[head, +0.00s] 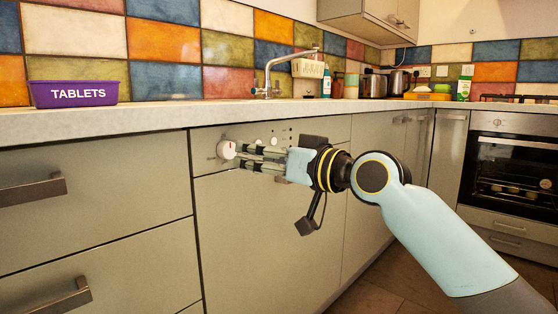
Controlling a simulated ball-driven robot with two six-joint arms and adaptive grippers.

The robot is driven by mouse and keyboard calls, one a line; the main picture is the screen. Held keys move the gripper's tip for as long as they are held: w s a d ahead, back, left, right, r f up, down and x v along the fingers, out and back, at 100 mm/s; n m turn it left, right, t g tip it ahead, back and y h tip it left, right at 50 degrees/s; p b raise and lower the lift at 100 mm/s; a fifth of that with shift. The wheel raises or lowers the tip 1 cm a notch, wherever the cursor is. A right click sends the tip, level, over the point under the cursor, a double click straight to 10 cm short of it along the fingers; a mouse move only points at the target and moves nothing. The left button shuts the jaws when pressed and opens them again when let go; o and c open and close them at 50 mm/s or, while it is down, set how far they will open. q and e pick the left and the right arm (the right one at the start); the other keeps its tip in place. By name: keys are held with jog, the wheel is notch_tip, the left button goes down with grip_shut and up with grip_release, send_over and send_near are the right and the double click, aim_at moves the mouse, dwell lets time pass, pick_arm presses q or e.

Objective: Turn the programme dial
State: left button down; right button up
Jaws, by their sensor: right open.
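The programme dial (227,150) is a round white knob with a red mark, on the control strip of a built-in appliance under the counter (270,232). My right gripper (240,156) comes in from the right along the front panel. Its fingers are apart, and their tips are right at the dial's right side. I cannot tell whether they touch it. The fingers and palm hide part of the control strip. Small buttons (274,141) show above the fingers. My left gripper is not in view.
The counter edge (110,125) runs just above the panel. Drawers with bar handles (33,190) are at the left. A purple box labelled TABLETS (74,94) stands on the counter. A tap (268,80) and an oven (515,170) are further right. The floor at the lower right is clear.

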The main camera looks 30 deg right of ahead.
jog(key=v, duration=0.5)
jog(key=shift+s, duration=0.2)
